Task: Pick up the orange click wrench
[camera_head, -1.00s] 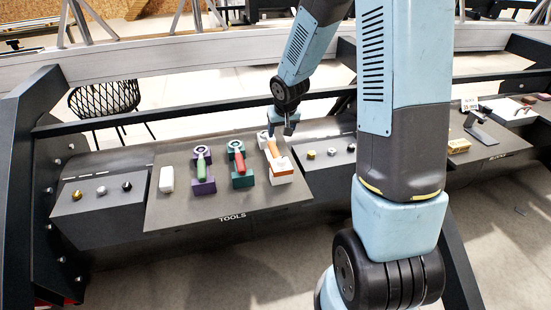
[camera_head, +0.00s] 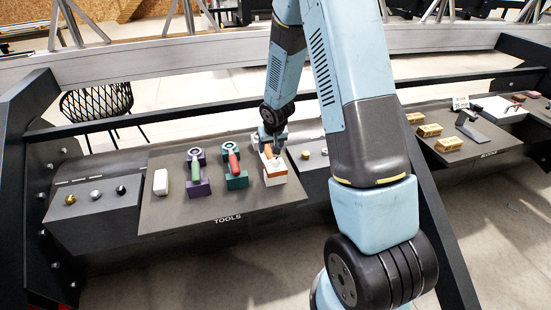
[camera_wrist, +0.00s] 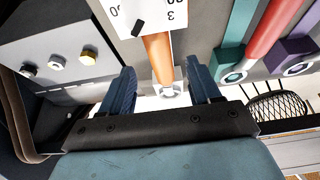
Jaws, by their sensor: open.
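The orange click wrench (camera_head: 268,152) rests on a white and orange holder (camera_head: 276,173) at the right of the TOOLS panel. Its orange handle (camera_wrist: 158,55) shows in the wrist view, with a silvery end near the bottom. My gripper (camera_head: 272,140) is over the far end of the wrench and partly hides it. In the wrist view my gripper (camera_wrist: 161,68) is open, with one finger on each side of the wrench's line. I cannot tell whether a finger touches it.
A red-handled tool (camera_head: 234,162) on a green holder and a green-handled tool (camera_head: 195,170) on a purple holder stand to the left. A white block (camera_head: 160,182) lies further left. Knobs (camera_wrist: 88,56) are on the neighbouring panel. A dark rail (camera_head: 190,115) runs behind.

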